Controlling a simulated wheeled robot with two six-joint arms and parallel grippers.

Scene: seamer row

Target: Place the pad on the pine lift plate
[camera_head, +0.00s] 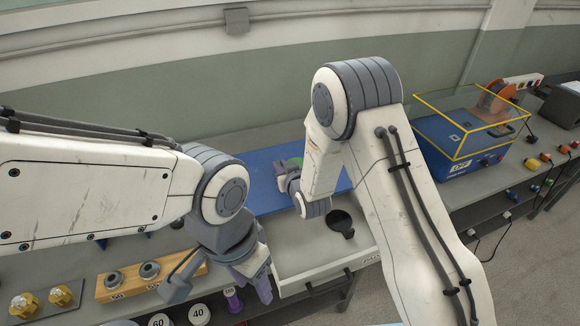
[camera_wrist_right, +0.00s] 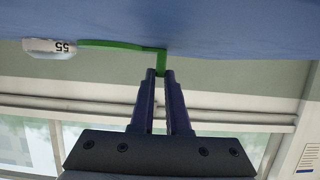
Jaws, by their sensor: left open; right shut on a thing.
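My right gripper (camera_wrist_right: 160,74) is shut on the short upright end of a green bar (camera_wrist_right: 118,44) in the right wrist view. A white rounded piece marked 55 (camera_wrist_right: 50,47) is at the bar's other end. I cannot tell for sure whether this is the pad. In the head view my right arm hides most of that gripper, and only a bit of green shows. My left gripper (camera_head: 258,284) is open and empty, above the bench front. A pine-coloured block (camera_head: 122,287) with two grey rings lies left of it; I cannot tell whether it is the lift plate.
A blue board (camera_head: 266,184) lies on the bench behind my arms. An open drawer (camera_head: 300,262) holds a black item (camera_head: 341,222). Brass pieces (camera_head: 60,295) and white discs marked 60 and 40 (camera_head: 200,314) are at the front. A blue machine (camera_head: 440,150) stands right.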

